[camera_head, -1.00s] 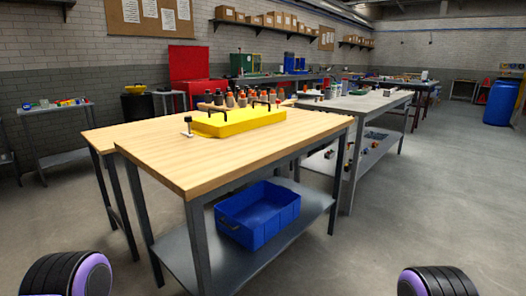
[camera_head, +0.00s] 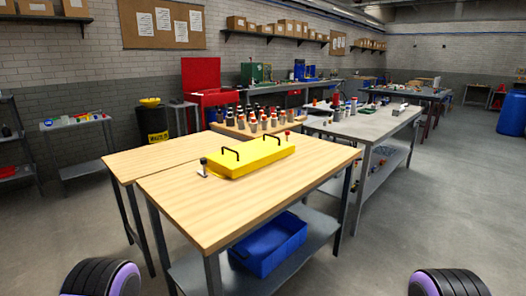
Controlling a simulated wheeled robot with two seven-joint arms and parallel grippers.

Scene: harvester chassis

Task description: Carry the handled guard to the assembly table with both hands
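The yellow handled guard (camera_head: 250,157) lies on the wooden-topped table (camera_head: 215,208) in front of me, toward its far side. Two black handles stand up from the guard, one near its left end (camera_head: 230,153) and one near its right end (camera_head: 272,141). Only purple and black rounded parts of my own arms show at the bottom left and bottom right. Neither gripper is in view, and nothing of mine touches the guard. I cannot tell which table is the assembly table.
A small black-topped post (camera_head: 203,166) stands by the guard's left end. Several bottle-like items (camera_head: 262,119) stand behind. A blue bin (camera_head: 270,247) sits on the lower shelf. A grey table (camera_head: 372,127) stands to the right. The right-hand floor (camera_head: 440,215) is clear.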

